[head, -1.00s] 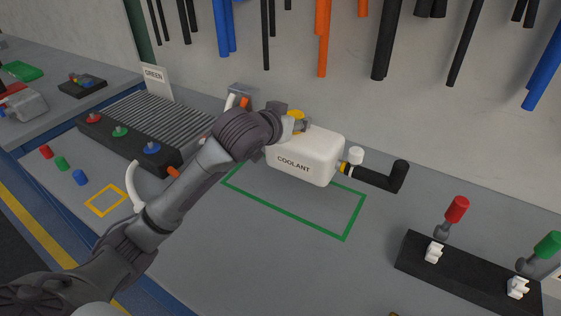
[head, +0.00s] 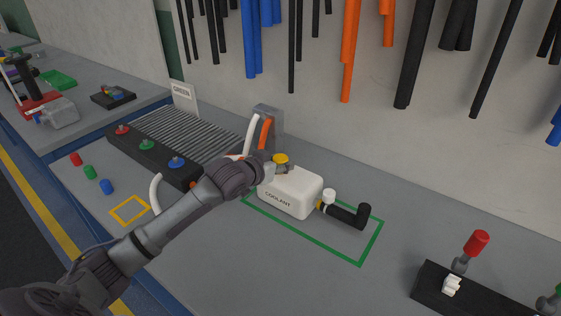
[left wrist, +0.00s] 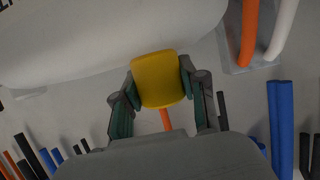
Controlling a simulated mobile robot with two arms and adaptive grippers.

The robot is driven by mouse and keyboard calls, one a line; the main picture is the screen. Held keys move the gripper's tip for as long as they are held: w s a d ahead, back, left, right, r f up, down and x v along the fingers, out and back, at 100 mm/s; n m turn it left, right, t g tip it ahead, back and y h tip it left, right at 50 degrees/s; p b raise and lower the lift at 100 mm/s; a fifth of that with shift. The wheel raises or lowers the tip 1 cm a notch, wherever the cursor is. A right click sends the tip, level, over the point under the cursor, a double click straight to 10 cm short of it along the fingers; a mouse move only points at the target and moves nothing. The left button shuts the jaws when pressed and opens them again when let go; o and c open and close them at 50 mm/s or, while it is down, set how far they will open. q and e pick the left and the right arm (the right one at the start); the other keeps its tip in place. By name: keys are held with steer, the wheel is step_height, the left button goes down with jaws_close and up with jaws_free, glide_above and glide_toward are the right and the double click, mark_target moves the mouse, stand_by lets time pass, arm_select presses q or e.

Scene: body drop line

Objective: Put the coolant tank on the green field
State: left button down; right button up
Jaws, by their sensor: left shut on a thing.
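The white coolant tank (head: 291,194), marked COOLANT, is at the back left part of the green field's outline (head: 330,248) in the head view. It has a yellow cap (head: 281,159) on top and a white-capped black hose end on its right side. My left gripper (head: 277,167) is shut on the yellow cap; the left wrist view shows the cap (left wrist: 158,79) between both fingers, with the white tank body (left wrist: 100,35) beside it. Whether the tank's underside touches the bench cannot be told. My right gripper is not in view.
A grey block with white and orange hoses (head: 266,122) stands behind the tank. A ribbed unit with coloured knobs (head: 152,155) is to the left. A black block with red and green handles (head: 470,290) is at the front right. Bench in front is clear.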

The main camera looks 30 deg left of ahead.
arm_select(q)
steer(key=shift+r, duration=0.1)
steer(key=c, duration=1.1)
jaws_free()
steer(key=shift+f, duration=0.2)
steer(key=o, duration=0.5)
steer(key=shift+c, duration=0.2)
steer(key=shift+r, duration=0.2)
steer(key=shift+s, duration=0.35)
steer(key=b+v, duration=0.1)
steer(key=v, duration=1)
steer(key=shift+s, duration=0.2)
steer(key=shift+r, duration=0.1)
